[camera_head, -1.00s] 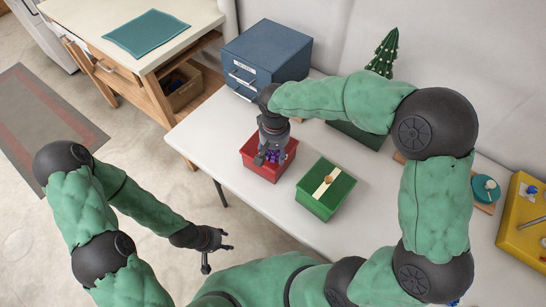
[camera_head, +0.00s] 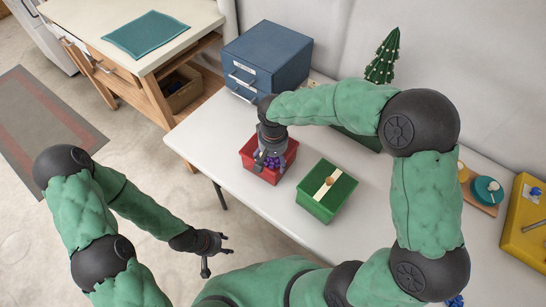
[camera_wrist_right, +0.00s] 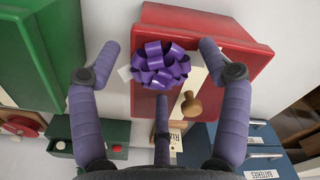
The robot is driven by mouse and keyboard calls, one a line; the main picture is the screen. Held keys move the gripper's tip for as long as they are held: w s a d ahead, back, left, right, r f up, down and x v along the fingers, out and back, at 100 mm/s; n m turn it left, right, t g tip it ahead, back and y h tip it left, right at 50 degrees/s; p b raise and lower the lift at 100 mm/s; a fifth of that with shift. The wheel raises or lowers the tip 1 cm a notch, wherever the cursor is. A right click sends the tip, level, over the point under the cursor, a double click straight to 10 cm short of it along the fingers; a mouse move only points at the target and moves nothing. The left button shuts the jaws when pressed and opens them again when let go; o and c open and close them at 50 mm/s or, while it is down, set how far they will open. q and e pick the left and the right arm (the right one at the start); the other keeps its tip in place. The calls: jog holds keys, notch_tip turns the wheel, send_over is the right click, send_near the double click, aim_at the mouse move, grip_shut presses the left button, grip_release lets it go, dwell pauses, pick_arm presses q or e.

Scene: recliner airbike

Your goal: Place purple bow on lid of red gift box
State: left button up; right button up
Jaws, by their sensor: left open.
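The red gift box (camera_head: 247,158) stands on the white table, and its lid (camera_wrist_right: 225,35) with a tan strip and a wooden knob (camera_wrist_right: 191,104) shows in the right wrist view. The purple bow (camera_wrist_right: 161,66) appears against the lid, near its edge and the knob; I cannot tell whether it rests fully on it. It also shows in the head view (camera_head: 271,163). My right gripper (camera_wrist_right: 160,52) is over the box, its fingers spread on either side of the bow with visible gaps. My left gripper (camera_head: 224,243) is open and empty, low in front of the table.
A green gift box (camera_head: 322,198) with a cream strip and knob stands right of the red one. A blue drawer cabinet (camera_head: 272,55) is behind. A small tree (camera_head: 383,58) and a yellow case (camera_head: 525,215) are further right. The front left table is bare.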

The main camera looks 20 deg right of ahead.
jog(key=shift+r, duration=0.5)
notch_tip(320, 180, up, 11)
jog(key=p, duration=0.4)
jog(key=shift+s+r, duration=0.2)
